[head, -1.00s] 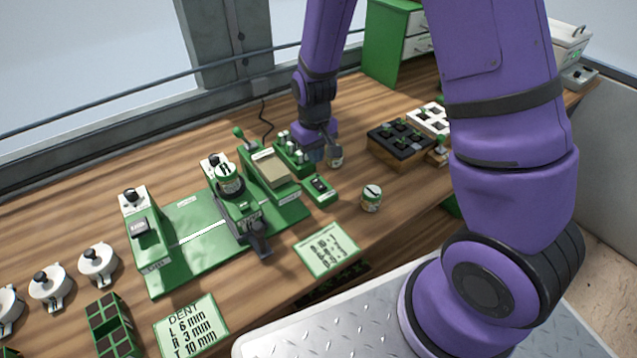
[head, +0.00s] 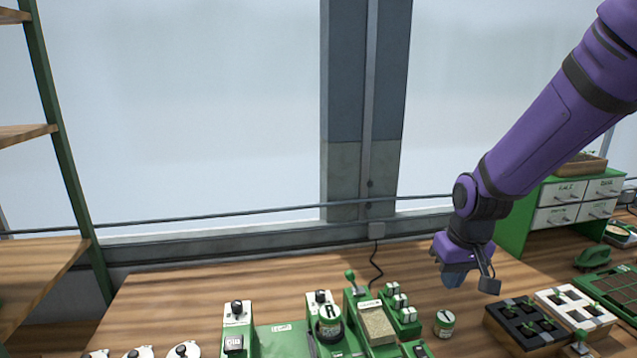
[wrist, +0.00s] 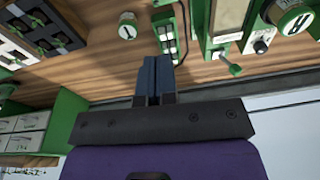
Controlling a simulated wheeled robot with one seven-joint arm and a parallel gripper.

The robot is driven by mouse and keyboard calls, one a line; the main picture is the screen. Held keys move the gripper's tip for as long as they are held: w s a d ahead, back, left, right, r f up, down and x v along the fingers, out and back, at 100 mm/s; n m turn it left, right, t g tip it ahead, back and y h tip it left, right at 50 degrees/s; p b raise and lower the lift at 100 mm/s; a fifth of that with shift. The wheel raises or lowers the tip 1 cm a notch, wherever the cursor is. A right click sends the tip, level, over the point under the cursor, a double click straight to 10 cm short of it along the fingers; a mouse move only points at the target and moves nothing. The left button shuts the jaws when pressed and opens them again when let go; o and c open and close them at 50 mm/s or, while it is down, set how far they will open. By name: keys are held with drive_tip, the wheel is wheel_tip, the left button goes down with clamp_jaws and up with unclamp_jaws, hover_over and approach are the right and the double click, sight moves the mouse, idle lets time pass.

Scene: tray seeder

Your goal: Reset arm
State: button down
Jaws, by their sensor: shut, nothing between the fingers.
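My purple arm reaches in from the right in the head view. My gripper (head: 455,277) hangs above the wooden bench, behind a small labelled jar (head: 444,323) and right of the green seeder machine. In the wrist view my gripper (wrist: 154,65) has its two blue fingers together with nothing between them. The jar, with a white lid, also shows in the wrist view (wrist: 127,27), apart from the fingers.
The green seeder (head: 270,338) stands at the front centre, with a tan block (head: 377,324) and a switch box (head: 400,307) beside it. Black (head: 522,325) and white (head: 577,308) seedling trays stand right. A green drawer cabinet (head: 522,215) is behind them.

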drive_tip(key=s+d+r+t, duration=0.1)
drive_tip(key=s+d+r, duration=0.1)
drive_tip(key=s+r, duration=0.7)
drive_tip(key=s+d+r+m+t, duration=0.1)
drive_tip(key=s+d+r+t, duration=0.1)
drive_tip(key=s+r, duration=0.7)
drive_tip(key=shift+s+d+r+m+t+h, duration=0.15)
drive_tip(key=shift+s+d+m+t+h, duration=0.25)
drive_tip(key=shift+s, duration=0.6)
drive_tip(key=shift+w, duration=0.1)
drive_tip(key=n+g, duration=0.2)
drive_tip(key=g, duration=0.3)
hover_over(416, 348)
wheel_tip(416, 348, down, 30)
drive_tip(key=shift+w+d+f, duration=0.1)
drive_tip(key=shift+w+f, duration=0.05)
drive_tip(key=shift+f, duration=1.05)
drive_tip(key=shift+w+d+f, duration=0.1)
drive_tip(key=shift+w+f, duration=0.05)
drive_tip(key=shift+f, duration=1)
drive_tip(key=shift+w+f, duration=0.15)
drive_tip(key=shift+f, duration=1.05)
drive_tip(key=shift+f, duration=0.95)
